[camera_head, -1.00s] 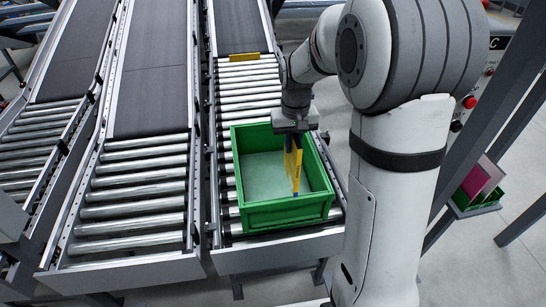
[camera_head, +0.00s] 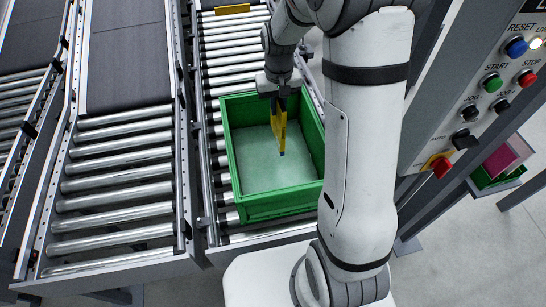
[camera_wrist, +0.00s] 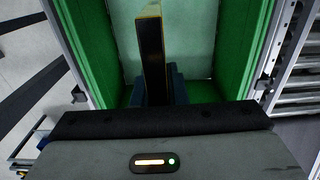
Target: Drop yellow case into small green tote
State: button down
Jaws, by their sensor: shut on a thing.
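The yellow case (camera_head: 279,125) is thin and flat and hangs upright from my gripper (camera_head: 280,97), which is shut on it. It is over the open green tote (camera_head: 281,205), near the tote's far right part, with its lower end inside or just above the opening; the exact height is hard to tell. In the wrist view the case (camera_wrist: 152,50) appears edge-on and dark, with a yellow rim, between the jaws. The green tote wall (camera_wrist: 235,50) rises on both sides of it. The tote stands on the roller conveyor and its pale floor looks empty.
Another yellow piece (camera_head: 232,9) lies farther up the same conveyor. A roller lane (camera_head: 120,190) runs to the left. A control panel (camera_head: 480,90) with buttons stands at right. A second green tote (camera_head: 495,177) with a pink item sits low behind it.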

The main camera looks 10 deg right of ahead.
jog(key=shift+d+f+b, duration=0.1)
jog(key=shift+f+b, duration=0.7)
jog(key=shift+f, duration=0.95)
jog(key=c, duration=1.4)
grip_release()
jog(key=shift+s, duration=0.1)
jog(key=shift+o, duration=0.2)
jog(key=shift+r, duration=0.15)
notch_tip(320, 180, up, 7)
jog(key=shift+b, duration=0.65)
jog(key=shift+r, duration=0.3)
